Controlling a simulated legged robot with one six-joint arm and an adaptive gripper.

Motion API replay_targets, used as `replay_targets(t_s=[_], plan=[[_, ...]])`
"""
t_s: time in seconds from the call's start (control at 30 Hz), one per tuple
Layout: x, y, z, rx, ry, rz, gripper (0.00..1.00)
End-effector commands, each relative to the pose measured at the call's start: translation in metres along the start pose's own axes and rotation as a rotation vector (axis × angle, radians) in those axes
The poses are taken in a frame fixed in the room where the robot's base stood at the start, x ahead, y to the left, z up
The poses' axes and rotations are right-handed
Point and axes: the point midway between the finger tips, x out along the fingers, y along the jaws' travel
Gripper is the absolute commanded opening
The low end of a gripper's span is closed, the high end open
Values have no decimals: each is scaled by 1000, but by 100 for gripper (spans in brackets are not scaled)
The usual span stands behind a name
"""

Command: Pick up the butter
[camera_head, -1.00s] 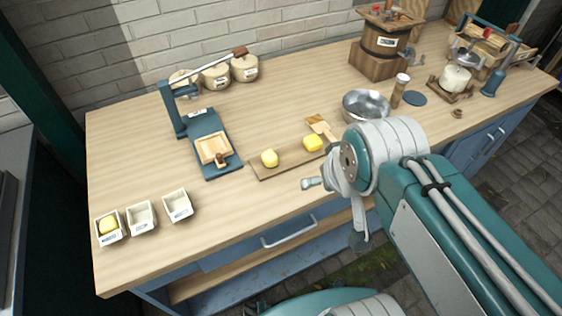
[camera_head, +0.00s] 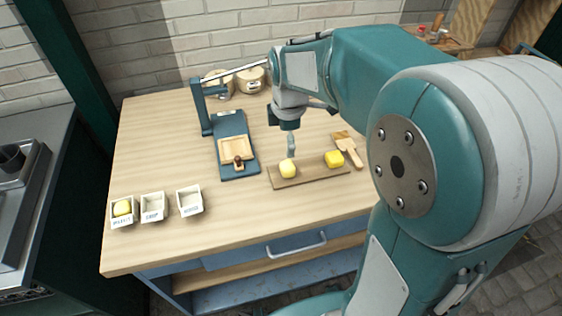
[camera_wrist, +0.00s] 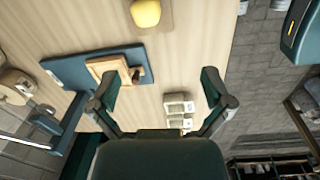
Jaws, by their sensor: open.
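A pale yellow rounded butter lump (camera_head: 287,168) sits on the left part of a wooden board (camera_head: 312,176). A brighter yellow butter block (camera_head: 334,159) sits on the board's right part. Another yellow lump (camera_head: 122,208) is in the leftmost white box (camera_head: 124,222). My gripper (camera_head: 292,150) points down just behind and above the left lump, apart from it as far as I can tell. In the wrist view my gripper (camera_wrist: 163,95) is open and empty, and one yellow lump (camera_wrist: 146,12) shows at the top edge, beyond the fingertips.
A teal press (camera_head: 237,140) with a wooden frame stands left of the board. A wooden paddle (camera_head: 347,147) lies at the board's right end. Two more white boxes (camera_head: 153,207) (camera_head: 189,201) stand at the table's front left. Lidded pots (camera_head: 251,80) stand at the back.

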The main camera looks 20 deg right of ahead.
Motion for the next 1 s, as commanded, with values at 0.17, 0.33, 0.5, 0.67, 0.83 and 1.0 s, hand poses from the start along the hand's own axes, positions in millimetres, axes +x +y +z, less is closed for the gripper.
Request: replay_targets(t_s=[0.17,0.33,0.5,0.67,0.83,1.0], plan=[[24,19,1,-179,1,-55,100],[40,21,-3,-218,-1,-66,100],[68,19,-3,-217,-2,-67,100],[83,18,-2,-216,-1,-63,100],[102,20,0,-215,0,-66,100],[127,21,0,-215,-1,-64,100]])
